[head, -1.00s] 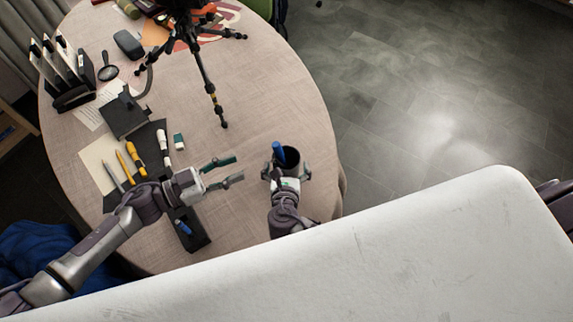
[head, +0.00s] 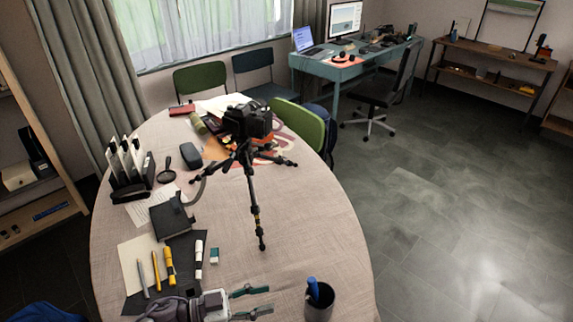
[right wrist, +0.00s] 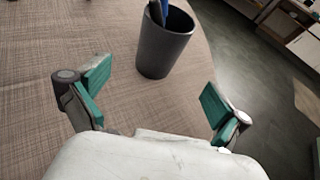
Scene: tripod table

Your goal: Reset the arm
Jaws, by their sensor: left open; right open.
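My left gripper (head: 250,301) is open and empty over the near part of the round table (head: 200,275), at the bottom of the head view. My right gripper (right wrist: 150,95) shows in the right wrist view, its green-padded fingers wide apart with nothing between them. A dark cup (head: 319,301) with a blue item (head: 313,288) in it stands upright to the right of my left gripper. The cup also shows in the right wrist view (right wrist: 163,48), beyond my right fingertips and apart from them. My right gripper is not in the head view.
A black camera tripod (head: 255,205) stands on the table. Pens and markers (head: 169,265), a dark box (head: 171,217), a magnifier (head: 166,172) and a file rack (head: 130,170) lie left of it. The table is clear between tripod and cup.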

